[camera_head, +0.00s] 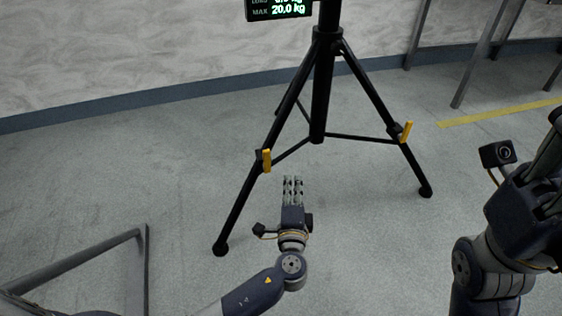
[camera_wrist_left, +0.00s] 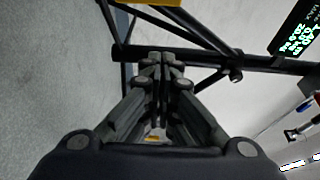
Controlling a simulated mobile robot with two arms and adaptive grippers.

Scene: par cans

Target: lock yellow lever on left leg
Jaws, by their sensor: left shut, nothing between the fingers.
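A black tripod stand (camera_head: 324,85) stands on the floor in the head view. Its left leg (camera_head: 240,209) carries a yellow lever (camera_head: 267,160), which points upright beside the leg. Part of a yellow piece also shows at the top edge of the left wrist view (camera_wrist_left: 158,2). My left gripper (camera_head: 292,182) is shut and empty, to the right of the left leg and a little below the lever in the picture, apart from it. Its closed fingers show in the left wrist view (camera_wrist_left: 160,62).
A second yellow lever (camera_head: 406,131) sits on the right leg (camera_head: 413,168). A display (camera_head: 279,9) hangs on the stand at the top. A grey metal frame (camera_head: 142,262) lies at lower left.

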